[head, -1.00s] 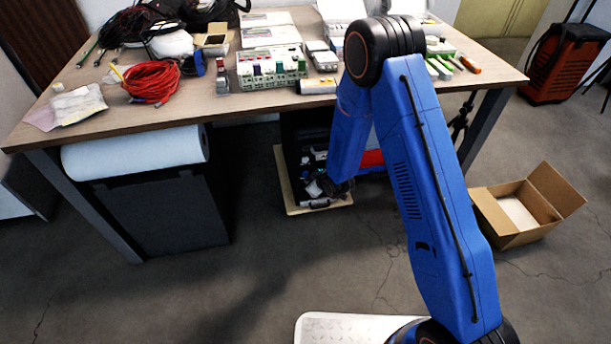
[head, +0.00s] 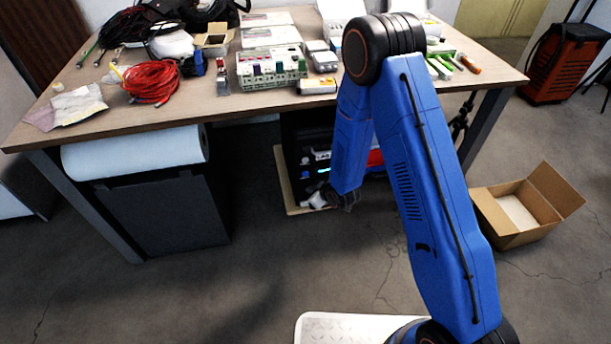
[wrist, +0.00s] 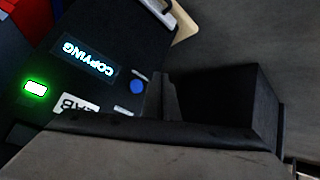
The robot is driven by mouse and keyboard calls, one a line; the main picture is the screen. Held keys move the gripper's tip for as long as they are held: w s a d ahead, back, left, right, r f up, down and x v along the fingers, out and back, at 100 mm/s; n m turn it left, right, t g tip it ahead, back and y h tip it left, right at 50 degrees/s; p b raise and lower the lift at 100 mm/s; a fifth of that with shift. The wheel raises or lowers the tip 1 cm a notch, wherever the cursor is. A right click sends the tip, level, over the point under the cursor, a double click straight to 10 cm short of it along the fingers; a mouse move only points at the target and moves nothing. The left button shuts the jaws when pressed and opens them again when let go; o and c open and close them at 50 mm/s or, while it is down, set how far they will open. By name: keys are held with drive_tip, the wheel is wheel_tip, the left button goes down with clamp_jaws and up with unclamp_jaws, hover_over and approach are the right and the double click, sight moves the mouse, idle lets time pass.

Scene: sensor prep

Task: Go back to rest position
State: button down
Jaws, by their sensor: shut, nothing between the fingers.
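My gripper (head: 343,198) hangs low in the head view, below the table's front edge and in front of a dark device under the table. It is shut and empty. In the wrist view its dark parts (wrist: 190,112) fill the lower right and hide part of the device. The black device (wrist: 120,30) there has a display (wrist: 88,56) reading "COPYING", a lit green button (wrist: 36,88), a blue round button (wrist: 137,87) and a partly hidden white label (wrist: 78,104).
The wooden table (head: 190,105) carries a red cable coil (head: 151,81), a terminal module (head: 270,68) and tools. A white roll (head: 135,152) hangs under its left side. An open cardboard box (head: 515,212) stands on the floor at right. Floor at front left is clear.

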drive_tip(key=shift+r, duration=0.1)
idle(0.6)
drive_tip(key=s+d+r+m+h, duration=0.1)
drive_tip(key=s+d+r+m, duration=0.1)
drive_tip(key=d+r, duration=0.6)
drive_tip(key=s+d+r+m+h, duration=0.15)
drive_tip(key=d+r, duration=0.25)
drive_tip(key=r, duration=0.8)
drive_tip(key=s+d+r+m+h, duration=0.1)
drive_tip(key=s+d+r+m, duration=0.1)
drive_tip(key=d+r, duration=0.65)
drive_tip(key=s+d+r+m+g+h, duration=0.1)
drive_tip(key=s+d+r, duration=0.3)
drive_tip(key=s+r, duration=0.25)
drive_tip(key=s+d+r+m+g, duration=0.1)
drive_tip(key=s+d+r+m, duration=0.15)
drive_tip(key=s+r, duration=0.45)
drive_tip(key=s+d+r+m, duration=0.1)
drive_tip(key=s+d, duration=0.1)
drive_tip(key=s, duration=0.7)
drive_tip(key=s+d+r+g, duration=0.1)
drive_tip(key=s+d, duration=0.1)
drive_tip(key=s, duration=0.7)
drive_tip(key=shift+s+d+r+m+h, duration=0.3)
drive_tip(key=shift+s+r+m+h, duration=0.05)
drive_tip(key=shift+s+m, duration=0.05)
